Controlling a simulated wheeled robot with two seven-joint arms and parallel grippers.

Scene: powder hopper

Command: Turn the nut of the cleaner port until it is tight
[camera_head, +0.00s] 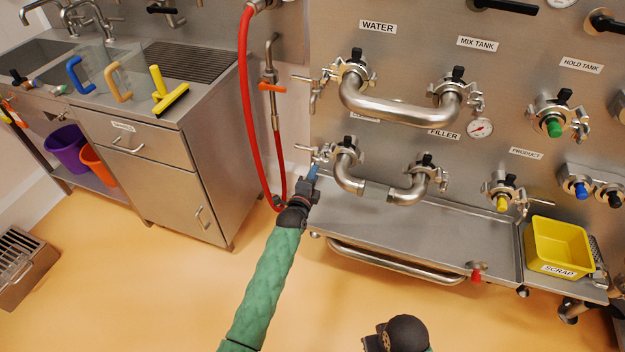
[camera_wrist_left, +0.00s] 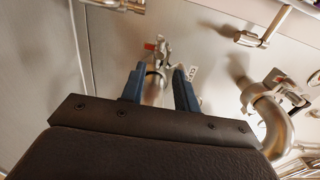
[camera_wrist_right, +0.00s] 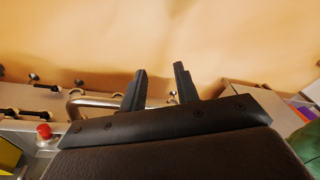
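The lower-left port (camera_head: 346,152) on the steel panel carries a clamp with a wing nut (camera_head: 320,155) on its left side. The label above this port is mostly hidden by the upper pipe, so I cannot read it as the cleaner's. My left gripper (camera_head: 313,172) is just below and left of that nut. In the left wrist view, the left gripper (camera_wrist_left: 159,78) is open, and a metal clamp part (camera_wrist_left: 160,50) shows between and beyond its fingertips; contact cannot be told. My right gripper (camera_wrist_right: 160,80) is open and empty, facing the floor, away from the panel.
A lower bent pipe (camera_head: 376,192) joins the lower-left port to the filler port. An upper pipe (camera_head: 400,112) bridges the two ports above. A red hose (camera_head: 248,110) hangs at left. A steel shelf (camera_head: 430,235) and yellow scrap bin (camera_head: 558,247) lie below.

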